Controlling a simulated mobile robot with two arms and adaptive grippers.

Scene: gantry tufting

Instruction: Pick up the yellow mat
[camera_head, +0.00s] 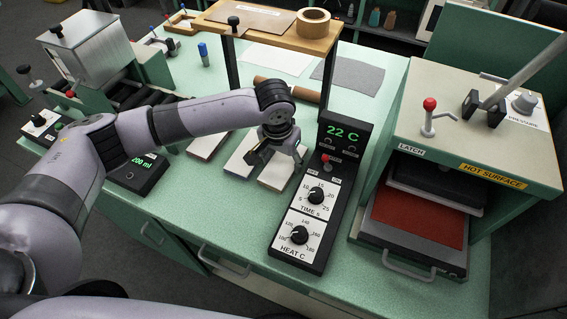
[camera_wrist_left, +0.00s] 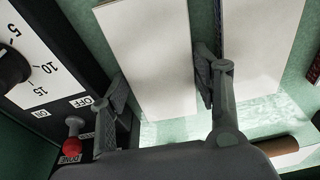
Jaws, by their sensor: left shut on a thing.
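Several pale, white-topped mats lie in a row on the green table: one at the left (camera_head: 207,142), one with a blue edge in the middle (camera_head: 239,160), and one at the right (camera_head: 277,177). No mat top looks clearly yellow. My left gripper (camera_head: 277,158) is over the right mat. In the left wrist view the gripper (camera_wrist_left: 165,90) has its fingers on both long sides of this mat (camera_wrist_left: 148,50), shut on it. I cannot tell whether it is off the table. Another mat (camera_wrist_left: 258,45) lies beside the outer finger. My right gripper is not in view.
A control panel (camera_head: 315,205) reading 22 C stands close to the right of the gripper. A heat press (camera_head: 475,140) with a red pad (camera_head: 417,218) is farther right. A wooden shelf (camera_head: 262,27) with a tape roll (camera_head: 313,22) and a brown roll (camera_head: 285,88) are behind.

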